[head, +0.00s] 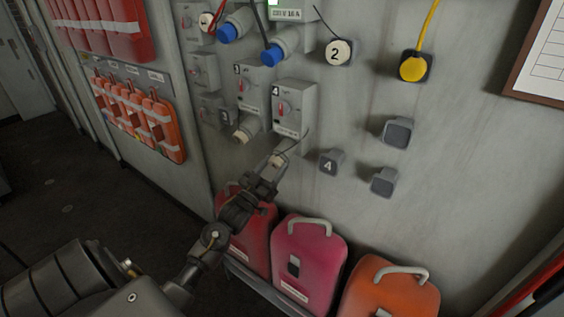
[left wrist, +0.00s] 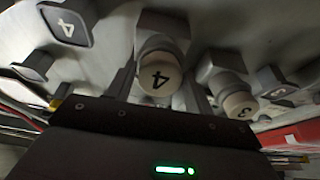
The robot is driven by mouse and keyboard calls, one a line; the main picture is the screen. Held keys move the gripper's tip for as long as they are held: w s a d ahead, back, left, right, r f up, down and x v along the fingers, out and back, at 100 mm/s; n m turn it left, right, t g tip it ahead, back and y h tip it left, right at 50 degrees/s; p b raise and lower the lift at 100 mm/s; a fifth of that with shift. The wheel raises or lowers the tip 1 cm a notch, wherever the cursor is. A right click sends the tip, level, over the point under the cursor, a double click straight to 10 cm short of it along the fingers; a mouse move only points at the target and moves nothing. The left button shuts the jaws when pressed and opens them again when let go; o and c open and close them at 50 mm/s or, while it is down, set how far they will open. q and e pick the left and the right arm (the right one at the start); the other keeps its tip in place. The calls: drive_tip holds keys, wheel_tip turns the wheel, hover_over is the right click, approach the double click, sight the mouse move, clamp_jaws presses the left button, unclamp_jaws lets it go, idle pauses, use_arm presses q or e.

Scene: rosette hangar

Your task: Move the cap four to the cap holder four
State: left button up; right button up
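Cap four (left wrist: 160,76), a pale round cap marked 4, sits on the underside of the grey socket box marked 4 (head: 290,108). In the head view the cap (head: 277,160) is partly hidden by my left gripper (head: 270,170). In the left wrist view, the gripper's fingers (left wrist: 160,92) stand on either side of the cap, with slim gaps showing, so it looks open. Cap holder four (head: 330,163), a grey wall block marked 4, is right of the gripper; it also shows at upper left in the left wrist view (left wrist: 66,24). It is empty. My right gripper is not in view.
Socket three with its pale cap (head: 246,129) is close left of box four. Holder two (head: 339,52) and a yellow cap (head: 413,69) are higher up. Bare holders (head: 397,132) (head: 383,181) sit right. Red, pink (head: 308,262) and orange cases stand below.

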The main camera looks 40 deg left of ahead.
use_arm(q)
drive_tip(key=c, duration=0.9)
drive_tip(key=shift+s+f, duration=0.2)
drive_tip(key=shift+s, duration=0.65)
drive_tip(key=shift+p+v, duration=0.55)
drive_tip(key=shift+v, duration=1.55)
drive_tip(key=shift+f, duration=0.1)
